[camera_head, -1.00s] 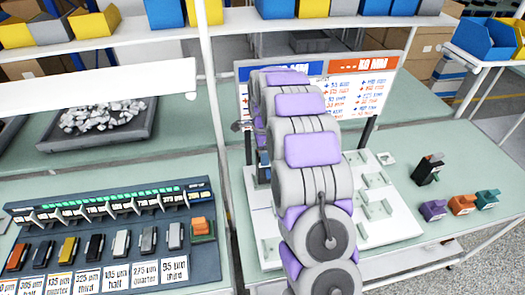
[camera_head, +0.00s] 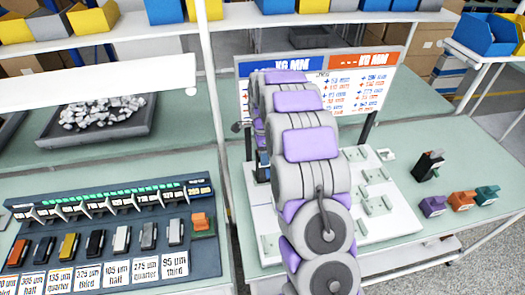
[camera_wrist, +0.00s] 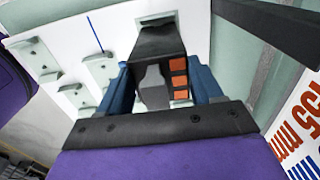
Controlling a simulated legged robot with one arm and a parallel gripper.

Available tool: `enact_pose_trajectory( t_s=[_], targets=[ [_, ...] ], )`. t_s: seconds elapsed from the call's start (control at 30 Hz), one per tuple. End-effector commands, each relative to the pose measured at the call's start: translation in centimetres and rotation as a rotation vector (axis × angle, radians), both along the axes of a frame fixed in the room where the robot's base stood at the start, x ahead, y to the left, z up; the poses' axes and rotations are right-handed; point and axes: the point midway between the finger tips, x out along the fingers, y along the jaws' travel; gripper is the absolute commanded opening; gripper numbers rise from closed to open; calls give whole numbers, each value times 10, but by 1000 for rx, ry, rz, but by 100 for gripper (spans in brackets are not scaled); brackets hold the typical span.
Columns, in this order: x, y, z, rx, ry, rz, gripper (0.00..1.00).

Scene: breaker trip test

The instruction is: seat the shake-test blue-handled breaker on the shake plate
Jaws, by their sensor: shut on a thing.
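The white shake plate (camera_head: 405,222) with several raised brackets lies on the right bench, partly behind my arm. It fills the upper left of the wrist view (camera_wrist: 62,100). In the wrist view my gripper (camera_wrist: 163,82) has its two blue fingers on either side of a dark breaker (camera_wrist: 160,42) with orange squares on its side, and is shut on it. The breaker is over the plate area; I cannot tell whether it touches the plate. No blue handle can be made out on it. In the head view my arm hides the gripper and most of the breaker.
A black device (camera_head: 428,166) and purple, orange and teal blocks (camera_head: 462,199) stand right of the plate. A sign board (camera_head: 365,85) rises behind it. A rack of breakers (camera_head: 110,220) is on the left bench. A shelf of bins crosses above.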

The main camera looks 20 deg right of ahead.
Motion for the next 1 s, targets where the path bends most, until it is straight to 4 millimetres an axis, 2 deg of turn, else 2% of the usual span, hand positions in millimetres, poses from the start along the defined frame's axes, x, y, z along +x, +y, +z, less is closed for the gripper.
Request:
enact_pose_trajectory(
  t_s=[0.13,0.17,0.4,0.47,0.77,0.87,1.0],
  targets=[
    [0,0,-3,0,-1,0,0],
    [0,0,-3,0,-1,0,67],
    [1,0,-3,0,-1,0,90],
    [1,0,-3,0,0,0,95],
    [1,0,0,0,-1,0,95],
    [1,0,10,-1,-4,0,95],
    [2,-1,37,-2,-6,0,95]
  ],
)
